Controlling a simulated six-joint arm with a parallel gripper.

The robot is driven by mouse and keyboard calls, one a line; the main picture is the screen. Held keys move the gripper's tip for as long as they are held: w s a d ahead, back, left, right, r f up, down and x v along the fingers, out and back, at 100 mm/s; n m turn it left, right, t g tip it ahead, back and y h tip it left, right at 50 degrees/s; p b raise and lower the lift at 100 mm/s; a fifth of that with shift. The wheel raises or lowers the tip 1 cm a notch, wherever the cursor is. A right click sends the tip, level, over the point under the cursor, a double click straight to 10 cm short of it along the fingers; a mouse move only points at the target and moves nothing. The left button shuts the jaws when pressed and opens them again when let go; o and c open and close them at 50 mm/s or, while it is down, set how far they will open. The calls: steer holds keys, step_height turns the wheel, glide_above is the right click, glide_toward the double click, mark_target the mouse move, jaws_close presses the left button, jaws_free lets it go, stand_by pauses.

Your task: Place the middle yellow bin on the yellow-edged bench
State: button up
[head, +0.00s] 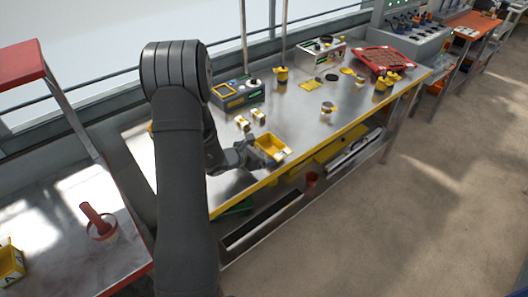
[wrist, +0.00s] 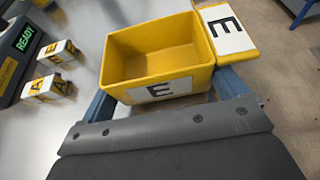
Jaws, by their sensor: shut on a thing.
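A yellow open-topped bin (head: 271,144) with a white "E" label is at the front part of the yellow-edged bench (head: 300,108), close to its yellow edge. In the wrist view the bin (wrist: 158,88) is upright and looks empty inside. My gripper (head: 256,153) is shut on it, with a blue-grey finger on either side of its labelled end in the wrist view (wrist: 166,92). I cannot tell whether its base touches the bench top. A yellow piece with a white "E" plate (wrist: 228,30) shows beside the bin's right corner.
Small lettered yellow-and-white blocks (head: 241,123) stand left of the bin, near a device reading "READY" (head: 238,93). Another yellow bin (head: 10,264) and a red-handled item (head: 98,222) are on the left table. A red tray (head: 385,60) and several small items occupy the bench's far end.

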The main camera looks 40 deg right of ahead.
steer(key=shift+f, duration=0.55)
steer(key=o, duration=0.9)
steer(key=v, duration=1.7)
steer(key=shift+a, duration=0.25)
steer(key=x, duration=1.7)
steer(key=shift+d, duration=0.25)
steer(key=shift+r, duration=0.1)
